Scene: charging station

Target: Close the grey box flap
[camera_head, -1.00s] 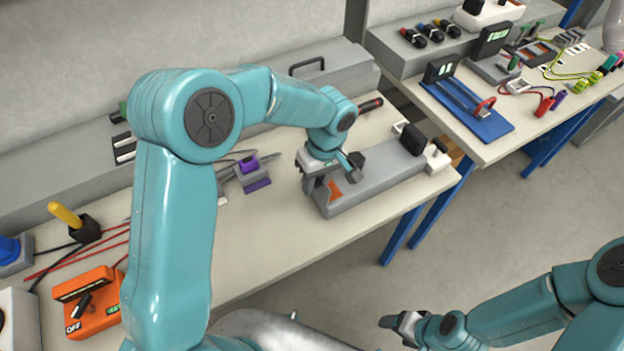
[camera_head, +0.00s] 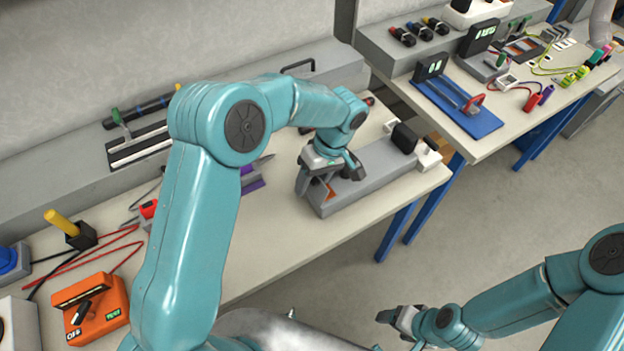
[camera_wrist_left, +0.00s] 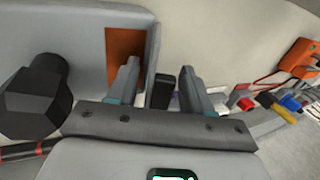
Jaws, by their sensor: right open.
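The grey box (camera_head: 372,181) lies long on the bench, with an orange-lined opening at its left end. In the left wrist view the grey box (camera_wrist_left: 62,38) is at upper left and its orange opening (camera_wrist_left: 125,55) shows uncovered. My left gripper (camera_head: 327,178) is at the left end of the box. It is open; in the wrist view its fingers (camera_wrist_left: 158,88) stand apart, with the box's end edge and a small dark piece between them. I cannot tell whether that piece is the flap. My right gripper (camera_head: 395,318) is open, low and away from the bench.
A black block (camera_head: 404,138) is at the box's far right end; it looks like a black knob (camera_wrist_left: 35,95) in the wrist view. An orange switch box (camera_head: 90,308) stands at left. A second bench holds a blue board (camera_head: 458,108). Floor separates the benches.

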